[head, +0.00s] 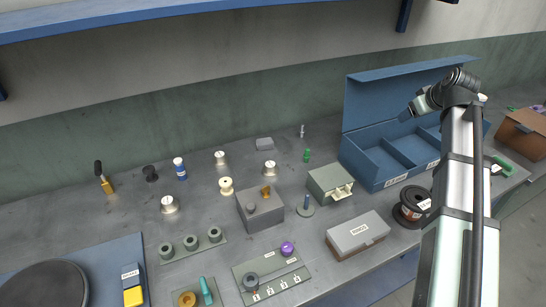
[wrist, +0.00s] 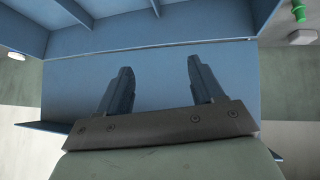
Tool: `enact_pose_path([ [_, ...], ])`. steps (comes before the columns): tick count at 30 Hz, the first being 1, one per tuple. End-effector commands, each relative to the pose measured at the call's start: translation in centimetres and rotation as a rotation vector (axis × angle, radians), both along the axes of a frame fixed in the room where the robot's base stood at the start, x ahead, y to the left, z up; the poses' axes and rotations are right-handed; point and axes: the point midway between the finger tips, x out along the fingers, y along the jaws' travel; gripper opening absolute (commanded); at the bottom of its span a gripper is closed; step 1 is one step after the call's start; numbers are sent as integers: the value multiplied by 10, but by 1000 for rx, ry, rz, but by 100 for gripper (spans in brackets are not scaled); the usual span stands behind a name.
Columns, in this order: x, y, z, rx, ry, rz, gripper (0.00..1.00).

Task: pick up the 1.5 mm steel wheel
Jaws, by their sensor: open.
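My gripper (wrist: 160,68) is open with nothing between its fingers. In the head view my gripper (head: 408,113) hangs over the open blue box at the right, in front of its raised lid. No marking reading 1.5 mm is legible, so I cannot tell which item is the steel wheel. Silvery, wheel-like pieces stand on the bench: one at the back (head: 220,158), one right of it (head: 269,168) and one nearer the front left (head: 169,205). All are well left of my gripper.
The blue box (head: 377,174) has compartments. A labelled rack (head: 285,284) is at the front. A blue shelf (head: 150,13) overhangs the back.

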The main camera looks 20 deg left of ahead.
Motion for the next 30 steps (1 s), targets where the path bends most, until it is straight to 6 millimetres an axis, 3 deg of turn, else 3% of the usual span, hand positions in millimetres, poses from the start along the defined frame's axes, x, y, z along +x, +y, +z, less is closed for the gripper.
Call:
enact_pose_path([
  [1,-15,19,-4,-70,23,74,67],
  [9,-81,95,-18,-401,156,450,67],
  [17,-119,182,-23,-542,233,728,67],
  [23,-132,277,-31,-520,245,874,67],
  [30,-147,418,-44,-365,243,969,67],
])
